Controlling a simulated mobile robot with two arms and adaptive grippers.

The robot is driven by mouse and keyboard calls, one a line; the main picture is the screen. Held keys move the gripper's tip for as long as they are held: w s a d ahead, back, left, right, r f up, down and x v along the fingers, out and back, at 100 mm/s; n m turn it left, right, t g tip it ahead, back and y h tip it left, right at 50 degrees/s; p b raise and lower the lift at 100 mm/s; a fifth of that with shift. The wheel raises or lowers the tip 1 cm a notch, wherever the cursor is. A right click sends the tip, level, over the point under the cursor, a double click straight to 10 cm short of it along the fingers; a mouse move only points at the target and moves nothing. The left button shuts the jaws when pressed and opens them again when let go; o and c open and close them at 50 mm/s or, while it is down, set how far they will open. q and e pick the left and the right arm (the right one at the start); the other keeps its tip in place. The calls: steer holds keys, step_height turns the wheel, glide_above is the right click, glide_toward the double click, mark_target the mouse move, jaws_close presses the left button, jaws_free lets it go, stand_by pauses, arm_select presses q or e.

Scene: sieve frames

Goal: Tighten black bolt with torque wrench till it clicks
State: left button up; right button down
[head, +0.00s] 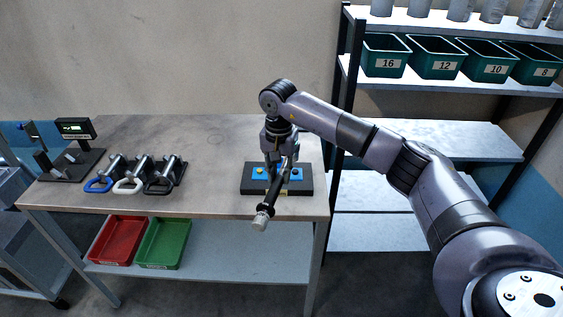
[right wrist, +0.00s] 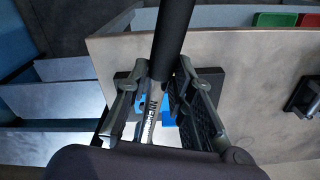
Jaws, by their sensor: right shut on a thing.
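My right gripper (head: 281,158) is shut on the torque wrench, which has a black handle (head: 271,197) and a silver end pointing towards the table's front edge. In the right wrist view the fingers (right wrist: 157,72) sit either side of the wrench's silver, lettered part (right wrist: 152,108), and its black handle (right wrist: 174,35) runs up out of the picture. I cannot make out the black bolt there; gripper and wrench cover the block's middle. My left gripper is not in view.
A device with a green display (head: 75,128) stands at far left. Red (head: 117,240) and green (head: 162,243) trays lie below. A shelf rack (head: 450,85) stands right.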

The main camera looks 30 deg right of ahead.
steer(key=shift+w+d+f+m+b, duration=0.35)
steer(key=shift+w+f, duration=0.1)
steer(key=shift+f, duration=0.2)
arm_select(q)
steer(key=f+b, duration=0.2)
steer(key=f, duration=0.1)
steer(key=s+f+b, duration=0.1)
steer(key=b, duration=0.1)
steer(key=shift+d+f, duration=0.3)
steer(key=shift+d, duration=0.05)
arm_select(e)
steer(key=s+d+f+n, duration=0.3)
steer(key=s+d+n, duration=0.2)
steer(key=d+n, duration=0.3)
steer(key=shift+d+f, duration=0.35)
steer(key=shift+d, duration=0.15)
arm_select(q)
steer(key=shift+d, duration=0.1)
arm_select(e)
steer(key=shift+s+a, duration=0.1)
arm_select(q)
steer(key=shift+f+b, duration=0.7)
steer(key=shift+b, duration=0.1)
arm_select(e)
steer(key=shift+f, duration=0.85)
